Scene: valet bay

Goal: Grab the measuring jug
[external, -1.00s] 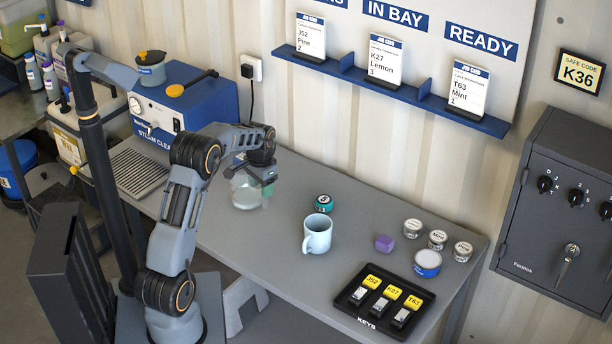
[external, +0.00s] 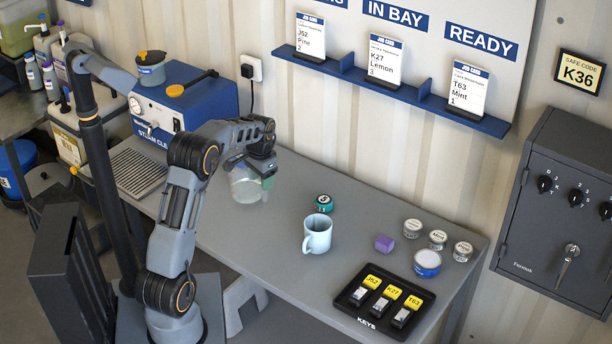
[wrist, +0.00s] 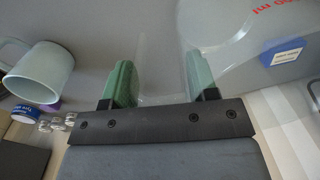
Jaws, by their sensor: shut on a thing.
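The measuring jug (external: 245,188) is clear and see-through, above the left part of the grey bench in the external view. In the wrist view its clear wall (wrist: 225,70) fills the upper middle and right, with red lettering near the top right. My gripper (external: 267,181) is at the jug's right side in the external view, its green fingers shut on it. In the wrist view the gripper (wrist: 162,83) has a finger on each side of a clear part of the jug, probably its handle. The jug looks upright and slightly above the bench.
A purple block (external: 384,243), several small tins and the black key tray (external: 362,318) are farther right. The blue steam cleaner (external: 208,105) stands at the back left.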

